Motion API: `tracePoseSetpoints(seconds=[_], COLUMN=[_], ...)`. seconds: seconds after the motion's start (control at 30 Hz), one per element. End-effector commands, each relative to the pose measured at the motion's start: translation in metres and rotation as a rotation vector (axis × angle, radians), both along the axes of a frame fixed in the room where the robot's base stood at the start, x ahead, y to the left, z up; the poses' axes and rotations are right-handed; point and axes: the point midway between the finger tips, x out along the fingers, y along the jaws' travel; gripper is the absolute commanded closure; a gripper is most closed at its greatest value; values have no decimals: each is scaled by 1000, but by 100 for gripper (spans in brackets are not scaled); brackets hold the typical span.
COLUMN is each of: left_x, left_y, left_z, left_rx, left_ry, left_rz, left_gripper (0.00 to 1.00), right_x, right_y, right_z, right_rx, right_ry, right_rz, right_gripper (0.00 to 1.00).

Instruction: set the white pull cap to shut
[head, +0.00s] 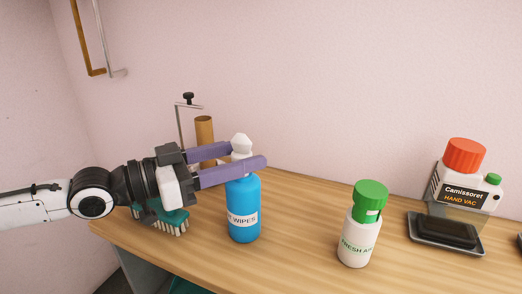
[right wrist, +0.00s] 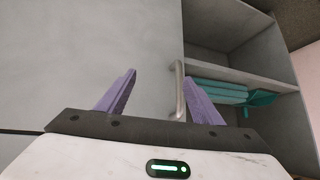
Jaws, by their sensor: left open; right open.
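The white pull cap (head: 241,143) tops a blue bottle (head: 243,211) labelled "WIPES", which stands upright on the wooden table. My left gripper (head: 251,155) is open, with its purple fingers on either side of the cap and neck; I cannot tell whether they touch it. The near finger hides the lower part of the cap. My right gripper (right wrist: 158,95) is open and empty in the right wrist view, facing a grey cabinet front.
A white bottle with a green cap (head: 361,235) stands to the right. Farther right, a red-capped hand vac container (head: 460,185) is by a dark tray (head: 428,243). A teal brush (head: 172,219) lies under my left gripper. A cardboard tube (head: 205,131) stands behind. The cabinet has a handle (right wrist: 179,85).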

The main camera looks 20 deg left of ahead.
Motion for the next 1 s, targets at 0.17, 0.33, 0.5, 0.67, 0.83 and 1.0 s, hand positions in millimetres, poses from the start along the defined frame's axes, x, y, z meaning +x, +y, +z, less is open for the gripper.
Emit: tracePoseSetpoints(seconds=[0.17,0.33,0.5,0.67,0.83,1.0], left_x=[11,23,29,32,32,32], left_y=[-11,-19,-26,-28,-28,-28], left_z=[3,3,2,0,0,0], left_rx=[-6,-3,-1,1,2,2], left_ry=[-3,-2,-2,2,1,1], left_rz=[-3,-1,-2,-3,-3,-3], left_gripper=[53,53,53,53,53,73], right_x=[2,2,1,-1,-1,-1], right_y=[0,-1,-3,-5,-5,-5], right_z=[5,9,8,5,4,5], right_rx=[2,2,0,-2,-3,-3], right_ry=[-5,-4,0,6,7,6], right_rz=[-2,-5,-9,-10,-11,-11], right_gripper=[40,40,40,40,40,40])
